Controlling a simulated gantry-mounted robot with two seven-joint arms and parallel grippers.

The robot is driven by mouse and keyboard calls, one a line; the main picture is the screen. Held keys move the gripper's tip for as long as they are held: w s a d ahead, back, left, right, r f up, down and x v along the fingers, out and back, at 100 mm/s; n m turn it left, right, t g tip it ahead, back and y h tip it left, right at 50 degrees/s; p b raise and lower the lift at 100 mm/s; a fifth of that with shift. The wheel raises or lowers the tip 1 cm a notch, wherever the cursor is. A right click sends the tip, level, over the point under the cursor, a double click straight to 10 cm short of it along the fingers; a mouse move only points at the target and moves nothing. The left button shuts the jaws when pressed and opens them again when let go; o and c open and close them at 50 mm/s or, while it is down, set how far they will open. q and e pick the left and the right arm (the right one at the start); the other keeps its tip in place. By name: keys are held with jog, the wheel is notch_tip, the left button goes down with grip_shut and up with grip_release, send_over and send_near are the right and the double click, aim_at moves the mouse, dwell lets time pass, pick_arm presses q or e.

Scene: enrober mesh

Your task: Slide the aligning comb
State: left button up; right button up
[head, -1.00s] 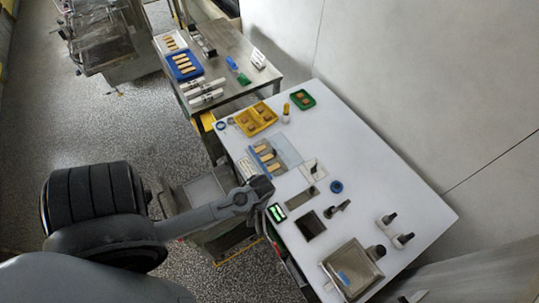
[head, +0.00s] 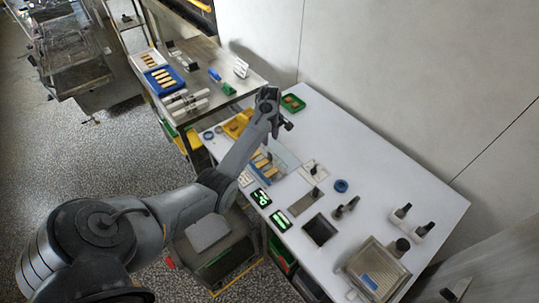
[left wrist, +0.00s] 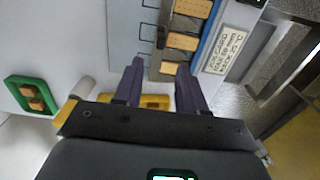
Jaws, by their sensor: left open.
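A blue-edged board (head: 280,170) with several tan bars lies on the white table, partly hidden behind my left arm in the head view. In the left wrist view the tan bars (left wrist: 180,42) lie in a row on it. A narrow grey strip with a dark knob (left wrist: 162,36) stands along their left ends; it looks like the aligning comb, but I cannot tell for sure. My left gripper (left wrist: 160,68) is open and empty, its two fingers pointing towards the knob, which shows between them and a little beyond the tips. My right gripper is not in view.
A yellow tray (head: 236,126) is close to my left gripper, partly hidden. A green tray (head: 293,102) with brown pieces is at the far edge. A blue ring (head: 341,186), black-handled tools and a mesh-topped box (head: 374,270) stand nearer.

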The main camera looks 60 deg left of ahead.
aim_at(270, 154)
pick_arm(q)
notch_tip(270, 154, down, 10)
jog(key=shift+r+b, duration=0.1)
jog(key=shift+b, duration=0.35)
grip_shut()
dwell(0.4)
